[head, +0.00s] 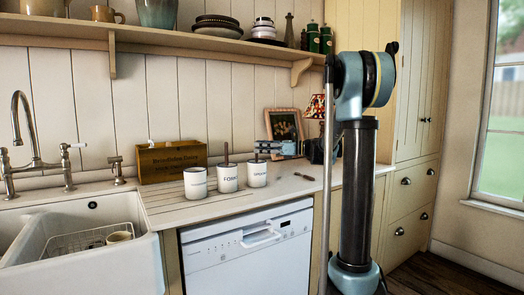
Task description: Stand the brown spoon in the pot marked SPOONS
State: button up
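A small dark brown utensil (304,177), which looks like the brown spoon, lies flat on the counter right of the pots; its shape is too small to make out. Three white pots stand in a row. The right pot (257,174) bears lettering that seems to read SPOONS, and something dark shows at its top. The middle pot (228,179) reads FORKS and has a brown handle standing up from it. The left pot (196,184) has lettering too small to read.
A wooden box (172,161) stands behind the pots. The white sink (148,255) is at left. Counter (285,190) around the utensil is clear.

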jog(key=s+d, duration=0.2)
jog(key=d, duration=0.9)
jog(key=shift+d, duration=0.4)
jog(key=shift+s, duration=0.1)
dwell(0.4)
jog(key=s+a+f+n+g+h, duration=0.15)
jog(key=s+f+n+h, duration=0.25)
jog(key=s+f, duration=0.45)
jog(key=s+a+f+n+h, duration=0.2)
jog(key=s+f+n+h, duration=0.3)
jog(key=s, duration=0.6)
jog(key=s+d+f+n+h, duration=0.4)
jog(key=s+d+f+n, duration=0.1)
jog(key=s+f, duration=0.4)
jog(key=s+d+f+n+h, duration=0.4)
jog(key=s+d+f+n, duration=0.2)
jog(key=s+d+f, duration=0.2)
jog(key=shift+s+d+f, duration=0.2)
jog(key=shift+s+f, duration=0.55)
jog(key=shift+s, duration=0.05)
